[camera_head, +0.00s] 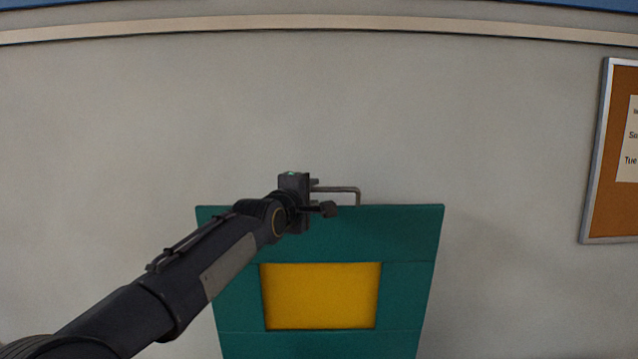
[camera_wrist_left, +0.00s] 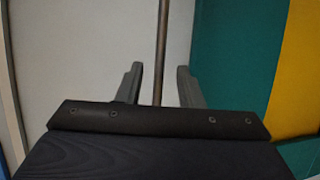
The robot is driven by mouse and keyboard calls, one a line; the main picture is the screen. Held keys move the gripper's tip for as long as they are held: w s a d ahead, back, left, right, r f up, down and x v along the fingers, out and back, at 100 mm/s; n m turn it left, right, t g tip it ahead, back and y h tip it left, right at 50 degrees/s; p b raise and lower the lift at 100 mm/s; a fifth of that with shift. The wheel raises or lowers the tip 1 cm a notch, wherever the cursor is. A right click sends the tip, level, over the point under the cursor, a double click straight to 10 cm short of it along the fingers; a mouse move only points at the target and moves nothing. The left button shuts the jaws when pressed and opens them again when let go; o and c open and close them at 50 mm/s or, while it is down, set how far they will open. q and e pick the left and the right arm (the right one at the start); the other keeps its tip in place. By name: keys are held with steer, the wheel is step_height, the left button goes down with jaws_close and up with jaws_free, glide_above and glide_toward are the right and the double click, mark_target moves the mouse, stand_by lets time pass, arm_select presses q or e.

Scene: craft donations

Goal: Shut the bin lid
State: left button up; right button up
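The bin lid (camera_head: 408,270) is a teal panel with a yellow rectangle in its middle. It stands raised in front of the wall, and it also shows at the right of the left wrist view (camera_wrist_left: 235,55). A thin grey bar handle (camera_head: 345,188) sticks up from its top edge. My left gripper (camera_head: 322,195) is at the left end of this handle. In the left wrist view the handle bar (camera_wrist_left: 162,45) passes between the two parted fingers, with a gap on each side. My right gripper is not in view. The bin's body cannot be made out.
A plain grey wall (camera_head: 130,130) stands behind the lid, with a pale rail (camera_head: 300,22) along its top. A cork board (camera_head: 607,190) with a paper hangs at the far right. The space to the right of the lid looks clear.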

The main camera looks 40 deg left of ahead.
mark_target(317, 190)
arm_select(q)
steer(key=shift+x, duration=2.6)
steer(key=shift+a+f, duration=0.1)
jaws_close()
